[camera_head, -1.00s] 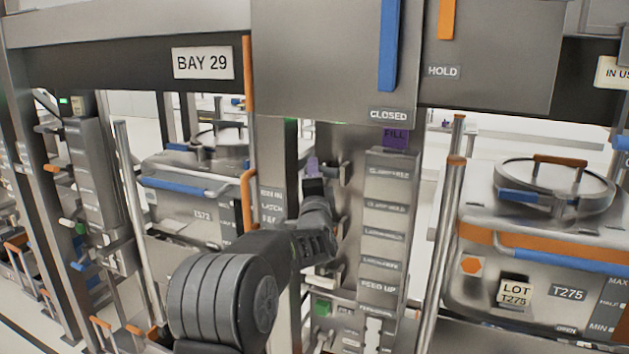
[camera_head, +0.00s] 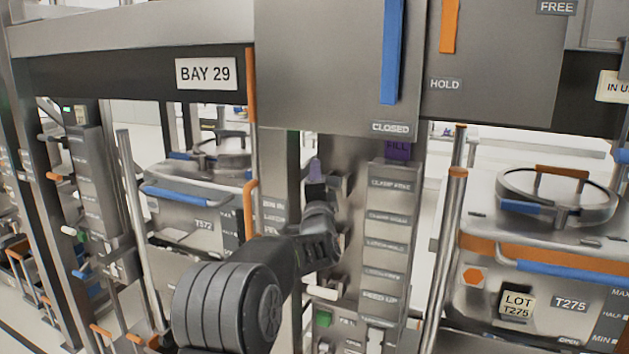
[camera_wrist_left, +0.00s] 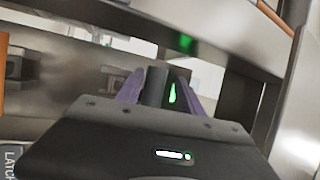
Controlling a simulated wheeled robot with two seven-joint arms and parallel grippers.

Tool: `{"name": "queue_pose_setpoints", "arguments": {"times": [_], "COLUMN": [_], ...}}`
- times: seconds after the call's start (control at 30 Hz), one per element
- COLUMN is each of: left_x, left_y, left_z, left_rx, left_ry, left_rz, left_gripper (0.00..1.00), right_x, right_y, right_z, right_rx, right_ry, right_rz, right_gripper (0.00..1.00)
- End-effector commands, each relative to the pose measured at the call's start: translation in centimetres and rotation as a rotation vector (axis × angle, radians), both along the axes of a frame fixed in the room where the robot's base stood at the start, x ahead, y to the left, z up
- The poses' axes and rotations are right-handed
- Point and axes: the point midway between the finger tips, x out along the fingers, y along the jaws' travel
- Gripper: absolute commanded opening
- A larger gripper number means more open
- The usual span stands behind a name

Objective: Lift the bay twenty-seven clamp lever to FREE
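My left gripper (camera_head: 315,168) is raised in front of the post beside the label column (camera_head: 388,240), its purple fingertips pointing up. In the left wrist view the purple fingers of my left gripper (camera_wrist_left: 163,88) stand apart, with a dark upright cylinder between them; I cannot tell whether they touch it. A grey fitting (camera_head: 341,185) sits on the post just right of the fingers. An orange bar (camera_head: 449,25) hangs above the HOLD plate (camera_head: 445,85), with a FREE plate (camera_head: 557,7) to its upper right. No bay twenty-seven sign is readable. My right gripper is out of view.
A large steel panel with a blue bar (camera_head: 392,50) and a CLOSED plate (camera_head: 390,128) overhangs my gripper. The bin T275 (camera_head: 540,270) stands at right, the bin T572 (camera_head: 192,210) at left. A BAY 29 sign (camera_head: 206,73) is on the left beam.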

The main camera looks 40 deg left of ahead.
Motion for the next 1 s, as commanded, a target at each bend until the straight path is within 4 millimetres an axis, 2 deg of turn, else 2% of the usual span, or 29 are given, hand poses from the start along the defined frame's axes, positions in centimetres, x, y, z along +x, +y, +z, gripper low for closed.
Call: {"name": "queue_pose_setpoints", "arguments": {"times": [0.03, 0.53, 0.67, 1.0], "left_x": [0.8, 0.5, -0.5, -4.8], "left_y": [-1.1, -1.4, -2.2, -4.7], "left_z": [0.0, -0.5, -0.9, -2.3], "left_rx": [-0.001, -0.004, -0.006, -0.007], "left_ry": [0.002, 0.007, 0.004, 0.001], "left_rz": [-0.024, -0.026, -0.025, -0.011], "left_gripper": [0.47, 0.47, 0.47, 0.47], "right_x": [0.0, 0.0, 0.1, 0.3], "right_y": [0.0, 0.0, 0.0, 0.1], "right_z": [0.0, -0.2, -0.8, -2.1], "right_rx": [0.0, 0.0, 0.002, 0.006], "right_ry": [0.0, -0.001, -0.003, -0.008], "right_rz": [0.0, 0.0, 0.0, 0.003], "right_gripper": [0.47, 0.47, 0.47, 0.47]}}
